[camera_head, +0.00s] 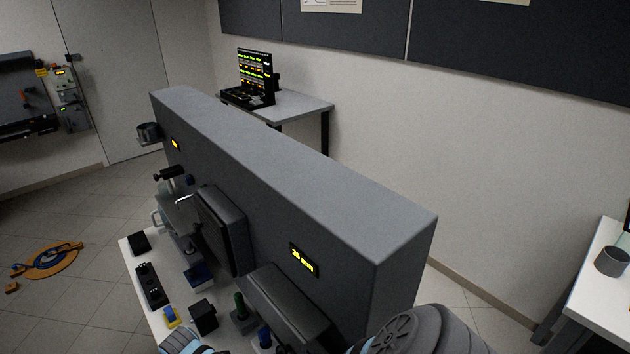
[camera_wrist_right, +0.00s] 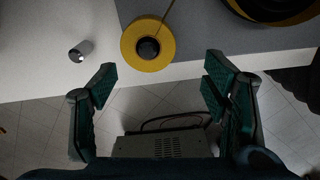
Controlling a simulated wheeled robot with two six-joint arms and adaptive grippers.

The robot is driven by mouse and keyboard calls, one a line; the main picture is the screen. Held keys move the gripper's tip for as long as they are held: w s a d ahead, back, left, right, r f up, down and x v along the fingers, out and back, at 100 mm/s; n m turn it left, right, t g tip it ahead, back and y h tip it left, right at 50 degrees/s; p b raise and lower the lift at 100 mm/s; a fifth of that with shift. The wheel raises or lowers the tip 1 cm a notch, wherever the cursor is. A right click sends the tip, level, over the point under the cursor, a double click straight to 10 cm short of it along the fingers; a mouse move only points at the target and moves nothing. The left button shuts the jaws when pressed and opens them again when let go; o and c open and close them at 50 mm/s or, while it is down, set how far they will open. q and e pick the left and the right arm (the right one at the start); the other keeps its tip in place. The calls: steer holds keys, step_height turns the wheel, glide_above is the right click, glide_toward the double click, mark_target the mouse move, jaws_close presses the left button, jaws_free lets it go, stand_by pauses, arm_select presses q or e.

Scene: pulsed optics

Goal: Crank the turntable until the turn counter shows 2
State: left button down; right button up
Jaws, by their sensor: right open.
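In the right wrist view, a yellow disc (camera_wrist_right: 148,44) with a black round knob (camera_wrist_right: 148,48) at its centre lies near the edge of a grey surface. Part of a larger dark round thing with a yellow rim (camera_wrist_right: 285,20) shows at the top right; I cannot tell whether either is the turntable. My right gripper (camera_wrist_right: 160,85) is open and empty, its fingertips below the disc in the picture and apart from it. No turn counter can be made out. A display (camera_head: 303,258) on the grey housing seems to show a reading in mm.
A long grey housing (camera_head: 300,170) stands over a white bench (camera_head: 137,263) with several small devices. A small metal cylinder (camera_wrist_right: 81,51) stands left of the disc. A grey box (camera_wrist_right: 165,145) is below the bench edge.

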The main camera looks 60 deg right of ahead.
steer(key=a, duration=0.2)
steer(key=a+r, duration=0.1)
steer(key=shift+s+a+h, duration=0.1)
steer(key=shift+a+h, duration=0.2)
steer(key=shift+a, duration=0.05)
steer(key=shift+d+f, duration=0.15)
steer(key=shift+d, duration=0.2)
steer(key=shift+d+r, duration=0.65)
steer(key=shift+r, duration=0.15)
arm_select(q)
steer(key=a, duration=0.3)
steer(key=shift+w+f, duration=0.15)
steer(key=shift+f, duration=0.2)
arm_select(e)
step_height(320, 180, up, 6)
steer(key=shift+a, duration=0.25)
arm_select(q)
steer(key=shift+a, duration=0.1)
arm_select(e)
steer(key=shift+a+r, duration=0.1)
